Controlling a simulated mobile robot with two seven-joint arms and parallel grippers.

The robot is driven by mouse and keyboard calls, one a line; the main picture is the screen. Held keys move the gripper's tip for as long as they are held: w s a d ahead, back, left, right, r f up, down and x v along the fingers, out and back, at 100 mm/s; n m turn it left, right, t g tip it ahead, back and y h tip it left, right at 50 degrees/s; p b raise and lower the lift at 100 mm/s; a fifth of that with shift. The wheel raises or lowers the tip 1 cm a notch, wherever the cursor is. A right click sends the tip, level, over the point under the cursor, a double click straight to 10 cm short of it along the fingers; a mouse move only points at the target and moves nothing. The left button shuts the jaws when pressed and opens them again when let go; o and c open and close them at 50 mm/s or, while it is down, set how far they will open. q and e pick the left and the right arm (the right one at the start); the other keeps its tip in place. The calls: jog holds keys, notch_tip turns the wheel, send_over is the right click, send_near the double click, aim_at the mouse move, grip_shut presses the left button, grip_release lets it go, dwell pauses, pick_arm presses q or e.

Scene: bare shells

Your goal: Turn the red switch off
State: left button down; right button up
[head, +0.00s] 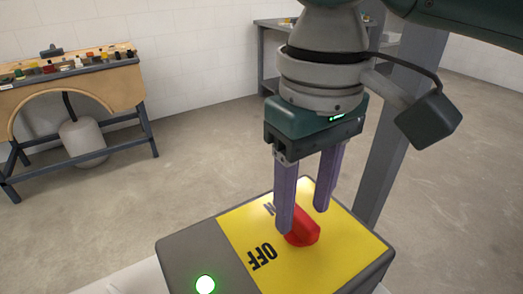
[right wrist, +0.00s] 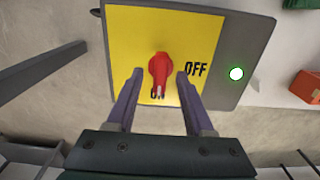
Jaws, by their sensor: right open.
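The red switch (head: 302,229) is a knob on the yellow plate (head: 345,246) of a grey box (head: 185,250). In the right wrist view the red switch (right wrist: 160,68) has its white-marked end over the "ON" lettering, which it partly covers. The "OFF" label (head: 262,257) is to one side of the knob. A round green light (head: 205,285) glows on the box. My right gripper (head: 304,219) is open, its two purple fingers pointing down on either side of the knob. In the right wrist view a gap shows between each finger and the knob; contact cannot be told. My left gripper is not in view.
The box stands on a white surface (head: 118,284). An orange box (right wrist: 306,87) and a green object (right wrist: 301,4) lie beyond it. A grey post (head: 398,125) rises behind the box. A workbench (head: 75,85) with small items stands far left; the floor between is clear.

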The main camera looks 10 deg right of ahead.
jog(key=shift+f, duration=0.7)
grip_shut()
